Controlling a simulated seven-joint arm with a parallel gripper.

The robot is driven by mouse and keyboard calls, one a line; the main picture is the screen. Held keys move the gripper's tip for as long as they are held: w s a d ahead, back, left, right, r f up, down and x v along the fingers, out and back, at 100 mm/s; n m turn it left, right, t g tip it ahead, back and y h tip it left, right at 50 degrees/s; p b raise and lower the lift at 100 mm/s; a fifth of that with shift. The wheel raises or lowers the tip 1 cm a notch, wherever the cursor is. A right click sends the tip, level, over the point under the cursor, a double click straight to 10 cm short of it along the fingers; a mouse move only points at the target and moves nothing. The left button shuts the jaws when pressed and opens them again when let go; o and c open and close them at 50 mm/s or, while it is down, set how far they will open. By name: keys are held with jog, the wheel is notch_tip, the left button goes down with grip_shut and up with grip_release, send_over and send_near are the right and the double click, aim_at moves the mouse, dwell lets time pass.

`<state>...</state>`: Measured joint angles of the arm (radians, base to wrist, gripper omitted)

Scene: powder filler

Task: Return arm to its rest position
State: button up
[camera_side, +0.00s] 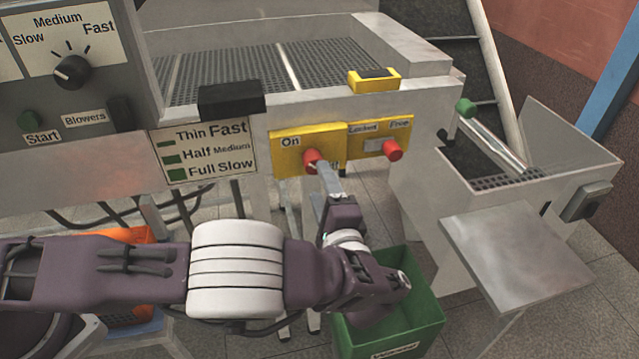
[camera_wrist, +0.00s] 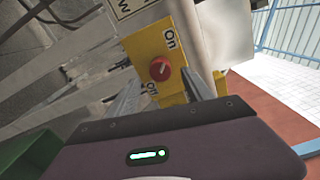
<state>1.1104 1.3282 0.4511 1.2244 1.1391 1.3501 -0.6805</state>
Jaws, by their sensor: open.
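My gripper (camera_side: 322,172) reaches up to the yellow switch panel on the front of the machine. Its fingertips are at the red On knob (camera_side: 311,160) in the side view. In the wrist view, the two fingers of my gripper (camera_wrist: 158,92) stand apart, with the red knob (camera_wrist: 160,68) between and beyond them. No object is held. I cannot tell whether a finger touches the knob. The lower label by the knob is partly hidden.
A second red knob (camera_side: 392,150) sits right of the first, by the Locked and Free labels. A green bin (camera_side: 405,335) stands below my wrist. An orange crate (camera_side: 135,236) is at the left. A metal side table (camera_side: 520,250) and a green-tipped lever (camera_side: 466,108) are at the right.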

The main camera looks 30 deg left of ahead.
jog(key=s+a+r+n+g+h, duration=0.25)
jog(key=s+a+r+g, duration=0.2)
jog(key=a, duration=0.25)
jog(key=s+a+r+n+g+h, duration=0.1)
jog(key=s+a+r+n+g, duration=0.2)
jog(key=a+r+n+g, duration=0.25)
jog(key=s+a+r+n+t+h, duration=0.1)
jog(key=s+r+h, duration=0.3)
jog(key=s, duration=0.7)
jog(key=s+a+r+n+t+h, duration=0.1)
jog(key=s+h, duration=0.4)
jog(key=s, duration=0.7)
notch_tip(320, 180, up, 3)
jog(key=shift+s+f+n+t, duration=0.15)
jog(key=shift+s+n+t, duration=0.05)
jog(key=shift+n+t, duration=0.25)
